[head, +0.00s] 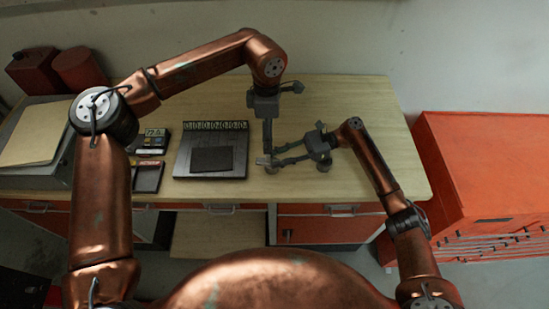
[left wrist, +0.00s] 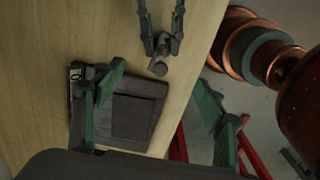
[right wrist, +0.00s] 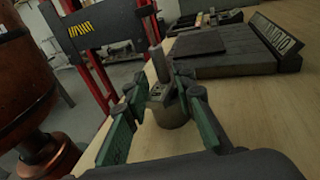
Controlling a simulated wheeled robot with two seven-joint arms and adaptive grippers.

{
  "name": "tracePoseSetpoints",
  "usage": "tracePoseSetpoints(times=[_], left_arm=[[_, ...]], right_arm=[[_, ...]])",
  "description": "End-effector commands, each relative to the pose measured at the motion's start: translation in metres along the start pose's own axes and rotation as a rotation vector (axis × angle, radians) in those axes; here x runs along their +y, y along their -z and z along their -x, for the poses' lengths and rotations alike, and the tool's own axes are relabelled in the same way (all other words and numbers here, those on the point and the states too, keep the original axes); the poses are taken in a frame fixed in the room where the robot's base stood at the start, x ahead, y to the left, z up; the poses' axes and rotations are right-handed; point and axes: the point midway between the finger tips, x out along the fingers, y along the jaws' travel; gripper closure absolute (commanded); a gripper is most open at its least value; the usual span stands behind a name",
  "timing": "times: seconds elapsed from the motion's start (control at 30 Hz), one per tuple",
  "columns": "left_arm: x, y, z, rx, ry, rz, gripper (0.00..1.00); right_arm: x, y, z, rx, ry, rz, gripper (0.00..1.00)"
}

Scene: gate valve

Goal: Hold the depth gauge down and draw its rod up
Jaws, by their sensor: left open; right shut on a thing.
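The depth gauge (right wrist: 171,112) is a small grey metal body with a thin upright rod (right wrist: 159,63) rising from its top. It stands on the wooden bench (head: 350,100). My right gripper (right wrist: 160,92) is shut on the gauge, one green finger on each side of its body. In the left wrist view the gauge (left wrist: 158,68) shows small, at the tips of the right gripper (left wrist: 161,45). My left gripper (left wrist: 158,100) is wide open and empty, its fingers far apart above the bench. The gauge is small and partly hidden in the head view.
A dark plate (head: 211,150) with a row of raised characters lies left of the gauge. Small boxes and a tray (head: 147,177) lie further left. A red cabinet (head: 480,170) stands right of the bench. The bench's back right is clear.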

Motion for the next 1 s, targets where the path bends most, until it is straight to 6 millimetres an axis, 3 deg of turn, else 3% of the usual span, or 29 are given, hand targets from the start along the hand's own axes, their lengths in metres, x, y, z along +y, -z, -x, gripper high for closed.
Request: tracePoseSetpoints(times=[0.03,0.2,0.23,0.53,1.0], left_arm=[[0.0001,0.0001,0.0002,0.0,0.001,0.0,0.35],[0.0,0.0001,0.0004,0.0,0.001,0.0,0.35],[0.0,0.0002,0.0003,0.0,0.001,0.0,0.35],[0.0001,0.0002,0.0003,0.0,0.0,0.0,0.35],[0.0,0.0001,0.001,0.0,0.0,0.0,0.35]], right_arm=[[0.0032,0.0122,0.0001,0.015,-0.004,-0.013,0.9],[0.0032,0.0123,0.0001,0.015,-0.004,-0.013,0.9],[0.0032,0.0123,0.0001,0.015,-0.004,-0.013,0.76],[0.0024,0.0108,0.0003,0.014,-0.002,-0.011,0.56],[0.0005,0.0045,0.0013,0.008,0.0,-0.004,0.56]])
